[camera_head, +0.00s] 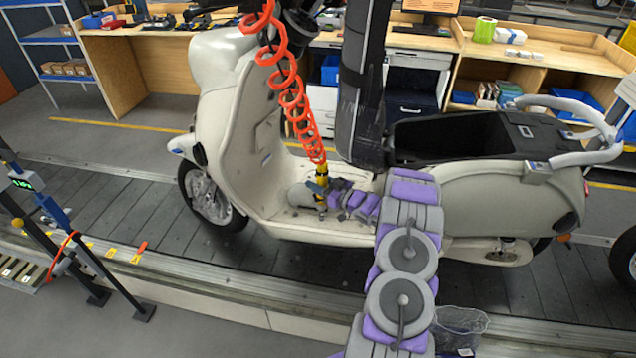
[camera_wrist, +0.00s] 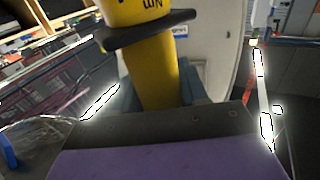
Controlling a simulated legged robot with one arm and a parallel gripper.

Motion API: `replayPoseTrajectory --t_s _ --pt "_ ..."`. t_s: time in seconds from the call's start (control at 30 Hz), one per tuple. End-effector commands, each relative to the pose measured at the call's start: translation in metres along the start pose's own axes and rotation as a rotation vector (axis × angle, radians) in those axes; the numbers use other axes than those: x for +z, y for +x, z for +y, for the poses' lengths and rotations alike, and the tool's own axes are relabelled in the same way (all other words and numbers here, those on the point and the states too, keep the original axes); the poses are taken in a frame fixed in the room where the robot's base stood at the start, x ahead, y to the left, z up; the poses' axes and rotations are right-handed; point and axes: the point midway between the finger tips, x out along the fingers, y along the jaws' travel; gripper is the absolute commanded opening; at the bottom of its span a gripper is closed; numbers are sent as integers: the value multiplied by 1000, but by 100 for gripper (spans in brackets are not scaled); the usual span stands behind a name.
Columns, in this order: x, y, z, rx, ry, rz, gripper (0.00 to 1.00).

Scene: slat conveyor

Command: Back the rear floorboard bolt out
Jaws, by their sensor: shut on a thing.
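A cream scooter (camera_head: 228,115) stands side-on on the slat conveyor, with its front wheel at the left. My gripper (camera_head: 320,188) is shut on a yellow power driver (camera_head: 322,172) that hangs on a coiled orange hose (camera_head: 290,82). The driver is about upright, its lower end close over the scooter's floorboard (camera_head: 300,223). In the wrist view the yellow driver body (camera_wrist: 153,72), with a dark collar, stands between my grey-blue fingers. The rear floorboard bolt is not discernible; I cannot tell whether the driver tip touches it.
The conveyor (camera_head: 130,208) runs beneath the scooter. A black seat panel (camera_head: 362,80) stands raised behind my gripper, beside the open seat bay (camera_head: 455,138). Workbenches with drawers and blue bins line the back. A stand with a display (camera_head: 20,183) is at the left.

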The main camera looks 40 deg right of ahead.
Motion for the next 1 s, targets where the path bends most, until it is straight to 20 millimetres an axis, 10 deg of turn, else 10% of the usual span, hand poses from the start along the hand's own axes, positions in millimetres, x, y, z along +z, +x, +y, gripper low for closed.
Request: replayPoseTrajectory --t_s 1.0 --pt "-12 -3 -4 0 3 -5 0"
